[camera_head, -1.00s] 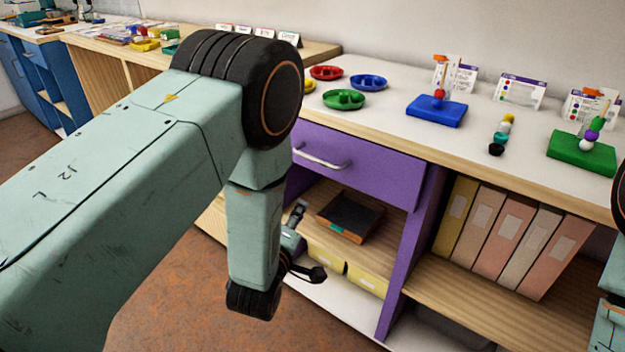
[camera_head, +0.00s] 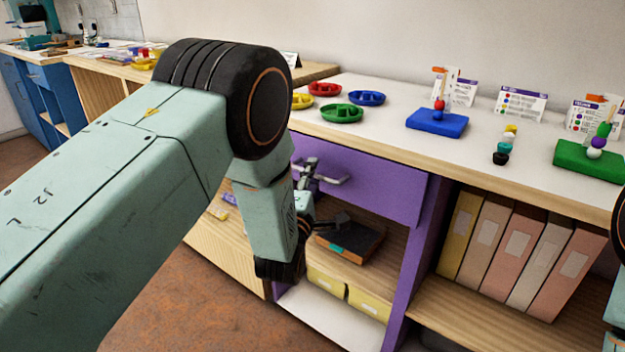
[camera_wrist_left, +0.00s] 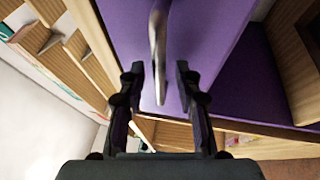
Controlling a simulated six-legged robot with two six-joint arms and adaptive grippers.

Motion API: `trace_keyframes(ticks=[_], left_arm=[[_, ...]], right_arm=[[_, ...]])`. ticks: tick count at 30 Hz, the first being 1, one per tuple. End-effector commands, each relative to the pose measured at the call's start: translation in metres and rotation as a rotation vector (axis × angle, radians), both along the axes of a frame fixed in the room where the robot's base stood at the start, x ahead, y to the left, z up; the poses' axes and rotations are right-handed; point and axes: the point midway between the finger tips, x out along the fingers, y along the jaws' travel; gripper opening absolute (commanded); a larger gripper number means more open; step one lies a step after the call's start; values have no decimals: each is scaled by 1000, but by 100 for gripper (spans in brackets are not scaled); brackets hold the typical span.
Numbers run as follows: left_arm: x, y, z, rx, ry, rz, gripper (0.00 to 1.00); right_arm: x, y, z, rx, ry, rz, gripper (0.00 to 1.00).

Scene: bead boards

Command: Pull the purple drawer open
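The purple drawer (camera_head: 385,187) is under the white worktop and its front looks flush with the cabinet. Its metal handle (camera_head: 333,180) is partly hidden by my left gripper (camera_head: 314,173). In the left wrist view, the purple drawer front (camera_wrist_left: 205,35) fills the upper middle. The bar-shaped handle (camera_wrist_left: 158,45) runs between the two dark fingers of my left gripper (camera_wrist_left: 159,72), which stand apart on either side of it. I see a gap between the handle and each finger. My right gripper is out of view.
Below the drawer, an open shelf holds a dark box (camera_head: 350,243), with yellow boxes (camera_head: 368,303) beneath. Binders (camera_head: 520,250) fill the shelf to the right. Coloured dishes (camera_head: 342,113), a blue board (camera_head: 437,121) and a green board (camera_head: 590,158) with beads stand on the worktop.

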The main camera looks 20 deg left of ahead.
Motion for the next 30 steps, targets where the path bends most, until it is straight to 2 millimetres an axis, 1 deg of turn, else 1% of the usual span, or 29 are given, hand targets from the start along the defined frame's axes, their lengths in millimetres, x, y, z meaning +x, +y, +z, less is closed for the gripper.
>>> trace_keyframes(ticks=[3,10,22,30], left_arm=[[4,0,1,1,-1,-1,34],[5,0,2,1,0,-1,34],[4,0,1,1,1,0,0],[4,0,1,1,1,0,0]], right_arm=[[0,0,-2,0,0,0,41],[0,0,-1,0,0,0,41],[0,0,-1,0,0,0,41],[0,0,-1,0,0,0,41]])
